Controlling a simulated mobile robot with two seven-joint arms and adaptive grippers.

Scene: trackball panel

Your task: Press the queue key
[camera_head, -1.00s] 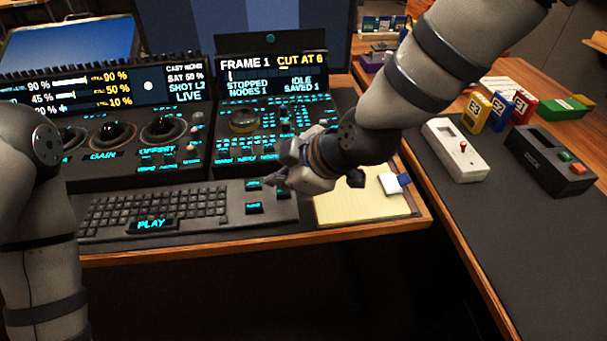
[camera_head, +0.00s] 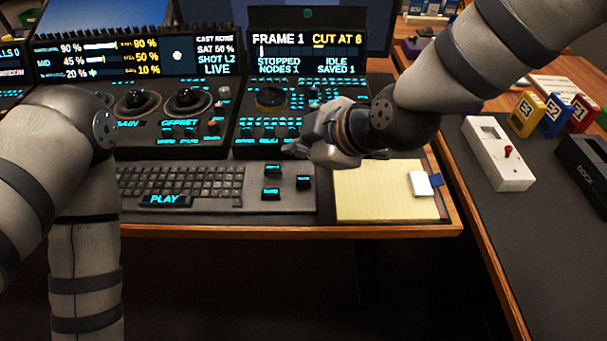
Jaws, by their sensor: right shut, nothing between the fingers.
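The right-hand control panel (camera_head: 238,152) has a small dial and rows of dark keys with cyan labels. Which one is the queue key I cannot tell, as the labels are too small to read. My right gripper (camera_head: 291,150) is shut and empty. Its fingertips are by the panel's front edge, at the right end of the front key row, and hide part of it. Contact with a key cannot be made out. The screen (camera_head: 307,52) above reads FRAME 1, CUT AT 6, STOPPED, NODES 1, IDLE, SAVED 1. My left arm shows at left, but its gripper is out of view.
A keyboard (camera_head: 180,186) with a PLAY key and a few separate keys (camera_head: 271,194) lies in front. A yellow pad (camera_head: 385,195) lies to its right. A white box with a red lever (camera_head: 490,150) and a dark dock box (camera_head: 590,165) stand on the right-hand table.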

